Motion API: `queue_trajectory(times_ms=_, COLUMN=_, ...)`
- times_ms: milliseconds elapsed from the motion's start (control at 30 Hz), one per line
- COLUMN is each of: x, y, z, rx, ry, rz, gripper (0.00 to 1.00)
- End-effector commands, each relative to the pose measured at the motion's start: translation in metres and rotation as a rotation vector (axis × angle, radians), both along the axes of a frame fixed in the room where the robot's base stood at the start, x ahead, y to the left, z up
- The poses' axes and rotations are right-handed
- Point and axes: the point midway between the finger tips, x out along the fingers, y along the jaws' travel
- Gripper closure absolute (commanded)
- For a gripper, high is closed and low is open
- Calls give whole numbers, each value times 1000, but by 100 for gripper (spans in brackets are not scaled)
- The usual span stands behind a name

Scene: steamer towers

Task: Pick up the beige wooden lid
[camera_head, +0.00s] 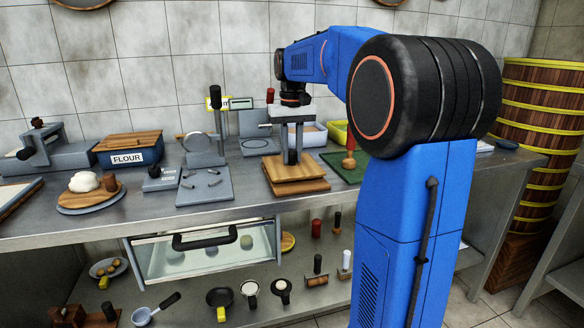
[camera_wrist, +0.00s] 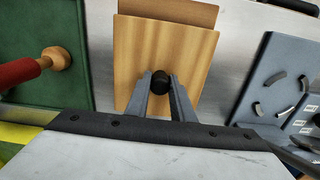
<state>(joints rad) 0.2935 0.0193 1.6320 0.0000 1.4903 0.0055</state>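The beige wooden lid (camera_head: 312,168) is a flat square board on the counter below my gripper, above a second, browner board. In the wrist view the lid (camera_wrist: 190,55) fills the upper middle, with a dark round knob (camera_wrist: 160,82) on it. My gripper (camera_head: 292,160) points straight down over the lid. Its two fingers, also in the wrist view (camera_wrist: 160,86), stand close on both sides of the knob, with no clear gap, and appear shut on it. The fingers hide part of the knob in the head view.
The browner board (camera_head: 310,187) lies under the lid, slightly offset. A green mat (camera_head: 350,172) with a red-handled wooden tool (camera_head: 349,152) lies to the right. A grey plate (camera_head: 205,185) with small dark pieces lies to the left. A shelf with utensils is below.

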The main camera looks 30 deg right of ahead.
Motion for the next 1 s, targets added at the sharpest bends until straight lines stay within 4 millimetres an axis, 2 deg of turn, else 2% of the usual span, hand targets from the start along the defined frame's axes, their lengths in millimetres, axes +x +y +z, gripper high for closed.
queue_trajectory(times_ms=33, x=0, y=0, z=0, rx=0, ry=0, rz=0, gripper=91)
queue_trajectory(times_ms=67, x=0, y=0, z=0, rx=0, ry=0, rz=0, gripper=98)
queue_trajectory(times_ms=100, x=0, y=0, z=0, rx=0, ry=0, rz=0, gripper=100)
queue_trajectory(times_ms=1000, x=0, y=0, z=16, rx=0, ry=0, rz=0, gripper=100)
